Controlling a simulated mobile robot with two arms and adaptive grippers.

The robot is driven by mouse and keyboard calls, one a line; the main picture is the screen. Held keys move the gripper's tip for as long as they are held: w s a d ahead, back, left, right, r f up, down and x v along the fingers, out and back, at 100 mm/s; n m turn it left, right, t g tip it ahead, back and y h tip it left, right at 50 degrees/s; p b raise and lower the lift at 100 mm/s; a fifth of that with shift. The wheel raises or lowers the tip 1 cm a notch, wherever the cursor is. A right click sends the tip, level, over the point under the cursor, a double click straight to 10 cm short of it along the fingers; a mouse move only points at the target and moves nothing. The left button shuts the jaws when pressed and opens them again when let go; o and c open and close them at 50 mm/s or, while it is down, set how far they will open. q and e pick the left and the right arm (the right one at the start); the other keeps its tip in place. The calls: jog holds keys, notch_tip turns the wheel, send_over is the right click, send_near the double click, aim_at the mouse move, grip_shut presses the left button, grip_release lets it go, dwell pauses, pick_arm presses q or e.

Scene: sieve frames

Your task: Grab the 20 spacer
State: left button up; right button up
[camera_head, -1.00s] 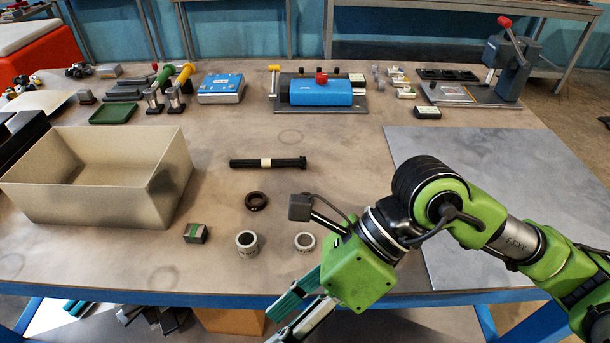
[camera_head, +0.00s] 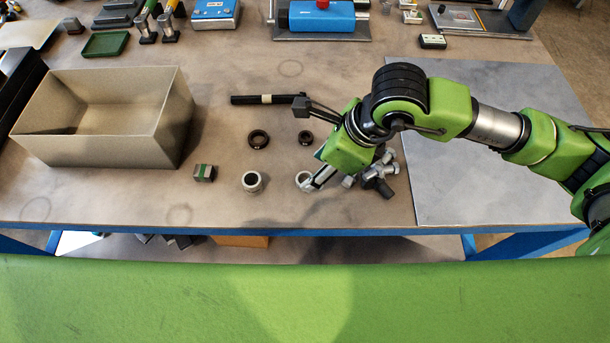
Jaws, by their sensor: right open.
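Several ring-shaped parts lie on the table: a larger black ring (camera_head: 258,139), a smaller black ring (camera_head: 305,137), a silver ring (camera_head: 252,181) and a second silver ring (camera_head: 304,180). I cannot read any size mark, so I cannot tell which is the 20 spacer. My right gripper (camera_head: 317,181) is open and points down at the second silver ring, partly covering its right side. I cannot tell whether it touches the ring. My left gripper is not in view.
A beige open box (camera_head: 95,148) stands on the left, with a small green-and-grey block (camera_head: 204,173) to its right. A black rod (camera_head: 262,99) lies behind the rings. Loose metal fittings (camera_head: 379,174) lie right of my gripper.

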aim_at(301, 182)
jog(key=shift+a+f+p, duration=0.2)
jog(key=shift+f+p, duration=0.1)
jog(key=shift+p, duration=0.05)
jog(key=p+x, duration=0.1)
jog(key=x, duration=0.2)
jog(key=shift+a+f+p, duration=0.2)
jog(key=shift+f+p, duration=0.05)
jog(key=shift+p, duration=0.15)
jog(key=shift+w+a+f, duration=0.1)
jog(key=shift+w+f, duration=0.05)
jog(key=shift+f, duration=0.25)
jog(key=c, duration=1.2)
jog(key=shift+r, duration=0.1)
